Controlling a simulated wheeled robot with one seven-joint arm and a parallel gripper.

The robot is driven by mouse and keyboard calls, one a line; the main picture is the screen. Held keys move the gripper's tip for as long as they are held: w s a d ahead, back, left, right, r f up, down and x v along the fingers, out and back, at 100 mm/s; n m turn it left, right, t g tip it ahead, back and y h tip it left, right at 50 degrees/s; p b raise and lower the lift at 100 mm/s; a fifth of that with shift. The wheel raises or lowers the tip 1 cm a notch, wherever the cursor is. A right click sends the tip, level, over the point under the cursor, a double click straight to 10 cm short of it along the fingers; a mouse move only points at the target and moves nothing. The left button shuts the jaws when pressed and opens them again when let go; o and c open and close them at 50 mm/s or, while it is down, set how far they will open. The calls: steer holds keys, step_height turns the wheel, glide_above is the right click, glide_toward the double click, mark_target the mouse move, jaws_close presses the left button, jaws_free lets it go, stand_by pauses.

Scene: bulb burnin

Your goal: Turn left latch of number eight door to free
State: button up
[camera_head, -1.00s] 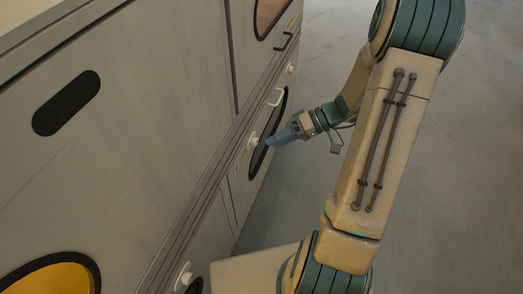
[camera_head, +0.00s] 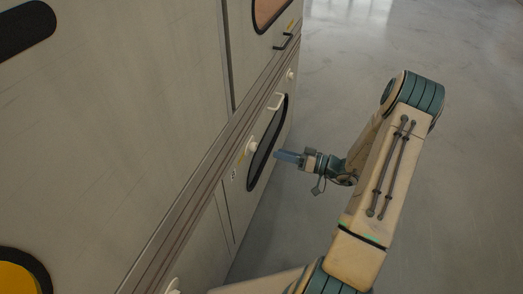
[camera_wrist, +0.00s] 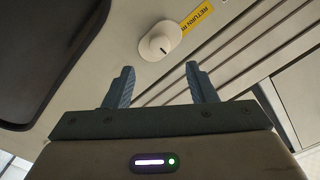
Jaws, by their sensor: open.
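A cabinet door (camera_head: 238,205) with a dark rounded window (camera_head: 266,145) and a pale handle (camera_head: 276,103) faces my arm. A white round latch (camera_head: 251,147) sits at its left, near side; a small mark beside it is too small to read. In the wrist view a white latch knob (camera_wrist: 160,41) with a small dark mark shows beyond the fingertips, apart from them. Which way it is turned I cannot tell for sure. My gripper (camera_head: 277,154) is open and empty in front of the window, right of the latch. Its two fingers (camera_wrist: 159,72) also show in the wrist view.
A second white latch (camera_head: 291,75) is at the door's far side. A black handle (camera_head: 284,41) sits on the door above. A yellow label (camera_wrist: 197,19) reading "RETURN IN" is beside the knob in the wrist view. Open floor (camera_head: 400,40) lies right of the cabinet.

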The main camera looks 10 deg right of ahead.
mark_target(256, 147)
steer(key=b+x, duration=0.1)
steer(key=x, duration=0.7)
steer(key=shift+c, duration=0.3)
steer(key=c, duration=1)
steer(key=shift+d, duration=0.15)
jaws_close()
